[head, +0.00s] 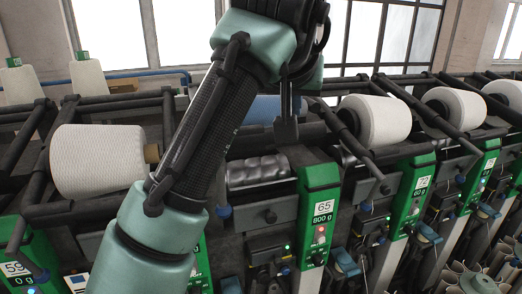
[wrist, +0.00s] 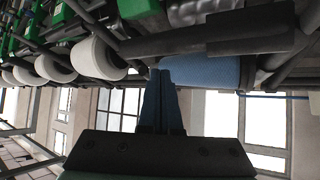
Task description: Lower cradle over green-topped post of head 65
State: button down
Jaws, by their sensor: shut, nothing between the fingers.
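Head 65 is the green post (head: 319,215) with the "65" and "800 g" labels, right of centre in the head view. Its dark ribbed drum (head: 258,170) lies bare to the left. A blue cone (head: 265,108) sits behind and above the drum, partly hidden by my arm; it shows in the wrist view (wrist: 203,70) beside a dark cradle bar (wrist: 250,30). My gripper (head: 286,135) points down, shut and empty, in front of the blue cone and above the drum. In the wrist view my gripper's fingertips (wrist: 164,75) overlap the cone's left end; contact cannot be told.
A white cone (head: 98,160) sits at left near head 59 (head: 18,270). More white cones (head: 383,120) stand in cradles to the right, by head 72 (head: 421,190). Dark cradle bars and rails crowd both sides of my arm. Windows are behind.

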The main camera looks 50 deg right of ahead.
jog(key=shift+f+b, duration=1.9)
jog(key=shift+f, duration=1.2)
jog(key=s+a+r+p, duration=0.2)
jog(key=s+r+p, duration=0.1)
jog(key=r+p, duration=0.2)
notch_tip(320, 180, up, 2)
jog(key=shift+s+r, duration=0.15)
jog(key=shift+s, duration=0.1)
